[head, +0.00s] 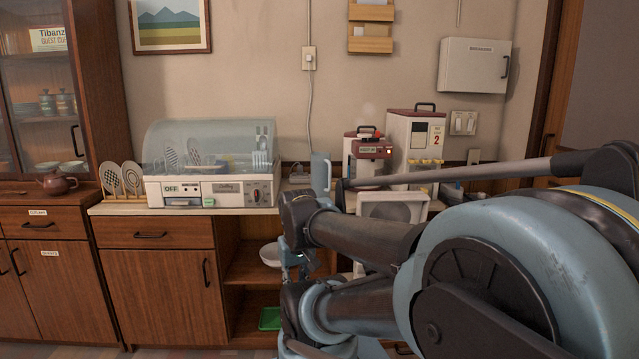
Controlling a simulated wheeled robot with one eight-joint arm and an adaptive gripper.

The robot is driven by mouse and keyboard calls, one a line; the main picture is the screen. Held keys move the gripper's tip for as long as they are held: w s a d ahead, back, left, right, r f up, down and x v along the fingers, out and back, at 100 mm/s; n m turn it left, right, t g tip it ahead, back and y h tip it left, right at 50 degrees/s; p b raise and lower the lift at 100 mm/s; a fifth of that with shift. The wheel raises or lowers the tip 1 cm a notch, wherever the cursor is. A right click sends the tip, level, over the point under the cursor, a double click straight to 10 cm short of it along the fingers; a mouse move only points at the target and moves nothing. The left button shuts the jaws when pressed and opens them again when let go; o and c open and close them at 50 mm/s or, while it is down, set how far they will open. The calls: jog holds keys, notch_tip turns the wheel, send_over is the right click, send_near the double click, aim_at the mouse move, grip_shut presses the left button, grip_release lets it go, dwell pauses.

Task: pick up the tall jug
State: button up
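A tall pale blue-grey jug (320,171) shows at the middle of the head view, right of the dish dryer. Only its upper part is visible; my dark arm joint hides its lower part. I cannot tell whether it stands on the counter. My arm reaches in from the right, in front of the counter. My gripper (292,262) seems to be at the arm's far end, below the jug in the picture, and is small and partly hidden by my own links. I cannot see its fingers clearly, or whether they are open or shut. No contact with the jug can be made out.
The dish dryer (225,192) with a clear lid stands on the counter (120,208), left of the jug. Red and white dispensers (408,140) stand right. A white bowl (270,254) and a green item (269,319) are on shelves below. A brown teapot (57,183) is far left.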

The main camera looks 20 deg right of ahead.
jog(key=n+h, duration=1.8)
jog(key=n, duration=0.1)
send_near(330, 170)
jog(key=d, duration=0.3)
jog(key=w+d, duration=0.1)
jog(key=d, duration=0.1)
jog(key=shift+w+f, duration=0.1)
jog(key=shift+f, duration=0.25)
jog(key=shift+w+d+r, duration=0.1)
jog(key=shift+w+d, duration=0.1)
jog(key=shift+d, duration=1.1)
jog(key=shift+w+d+r, duration=0.1)
jog(key=shift+w+d, duration=0.05)
jog(key=shift+d, duration=1.15)
grip_shut()
